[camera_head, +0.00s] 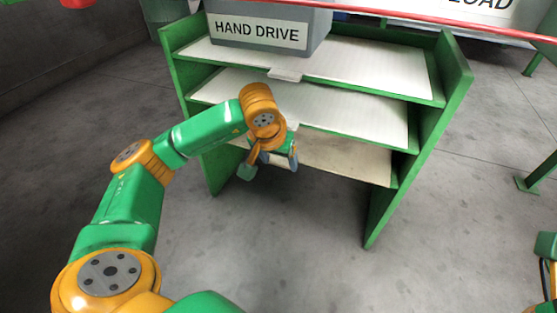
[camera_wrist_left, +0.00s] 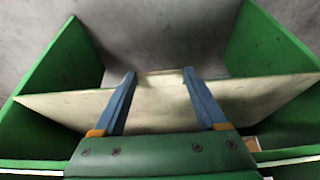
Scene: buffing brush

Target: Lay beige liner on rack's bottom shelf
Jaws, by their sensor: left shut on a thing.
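The beige liner (camera_head: 345,160) is a flat, pale board at the bottom level of the green rack (camera_head: 458,75), below two white-lined shelves. It also shows in the left wrist view (camera_wrist_left: 258,97), spanning between the rack's green side panels. My left gripper (camera_head: 291,160) is at the liner's front edge, partly hidden by its own wrist. In the left wrist view its two blue fingers (camera_wrist_left: 158,76) are shut on the liner's narrow front part. I cannot tell whether the liner rests fully on the shelf. My right gripper is out of view.
A grey bin (camera_head: 268,30) labelled HAND DRIVE stands on the rack's top shelf. The middle shelf (camera_head: 330,105) is close above the liner. A red bar (camera_head: 400,14) crosses the top right. The concrete floor (camera_head: 300,260) before the rack is clear.

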